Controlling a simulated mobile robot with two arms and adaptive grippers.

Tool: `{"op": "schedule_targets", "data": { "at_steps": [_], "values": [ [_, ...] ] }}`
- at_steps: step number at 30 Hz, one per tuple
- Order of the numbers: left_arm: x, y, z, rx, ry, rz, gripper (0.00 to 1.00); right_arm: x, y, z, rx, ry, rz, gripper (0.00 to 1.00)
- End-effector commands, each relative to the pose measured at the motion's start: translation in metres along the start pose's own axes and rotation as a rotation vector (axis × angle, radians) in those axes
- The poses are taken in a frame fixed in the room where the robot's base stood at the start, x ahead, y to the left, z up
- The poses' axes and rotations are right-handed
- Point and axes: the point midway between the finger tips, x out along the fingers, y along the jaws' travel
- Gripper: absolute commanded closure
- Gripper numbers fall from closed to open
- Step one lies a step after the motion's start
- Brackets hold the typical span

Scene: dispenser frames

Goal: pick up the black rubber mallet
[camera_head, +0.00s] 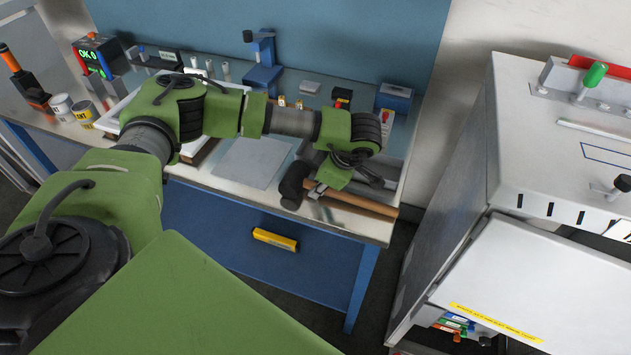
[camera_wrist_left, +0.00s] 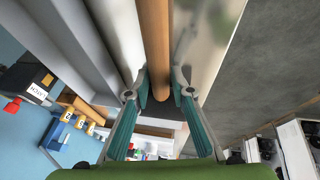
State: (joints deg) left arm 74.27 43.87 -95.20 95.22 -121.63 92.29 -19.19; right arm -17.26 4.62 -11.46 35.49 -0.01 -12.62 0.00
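The black rubber mallet lies near the front edge of the workbench, its black head (camera_head: 293,184) at the left and its wooden handle (camera_head: 365,204) pointing right. I cannot tell whether it is clear of the bench top. My left gripper (camera_head: 318,188) is at the handle, close to the head. In the left wrist view the handle (camera_wrist_left: 155,40) runs between the two fingertips of my left gripper (camera_wrist_left: 161,88), which close on it from both sides. The fingers and wrist hide part of the handle in the head view. My right gripper is not in view.
The workbench (camera_head: 228,190) holds a grey sheet (camera_head: 250,162), a blue stand (camera_head: 263,68) and a blue-grey box (camera_head: 394,96). A yellow item (camera_head: 275,240) is below the bench's front edge. A large white machine (camera_head: 560,140) stands at the right, across a gap.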

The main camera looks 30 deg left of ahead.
Motion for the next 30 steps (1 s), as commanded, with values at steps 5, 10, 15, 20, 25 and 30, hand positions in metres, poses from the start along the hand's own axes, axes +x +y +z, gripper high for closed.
{"op": "schedule_targets", "data": {
  "at_steps": [5,10,15,20,25,30],
  "values": [
    [0.002,0.0,0.001,0.001,-0.002,0.002,0.78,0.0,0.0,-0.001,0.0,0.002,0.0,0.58],
    [0.002,0.0,0.001,0.001,-0.002,0.001,1.0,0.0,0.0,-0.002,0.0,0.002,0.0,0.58],
    [0.001,0.001,0.0,0.0,-0.001,0.003,1.0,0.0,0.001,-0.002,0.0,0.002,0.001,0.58],
    [0.001,0.001,0.0,-0.001,-0.001,0.003,1.0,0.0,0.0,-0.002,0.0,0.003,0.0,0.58],
    [-0.004,0.003,-0.002,-0.001,-0.002,0.003,1.0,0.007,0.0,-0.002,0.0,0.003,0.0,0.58],
    [-0.021,0.007,-0.009,-0.002,-0.003,0.006,1.0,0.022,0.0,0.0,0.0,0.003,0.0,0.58]
  ]
}}
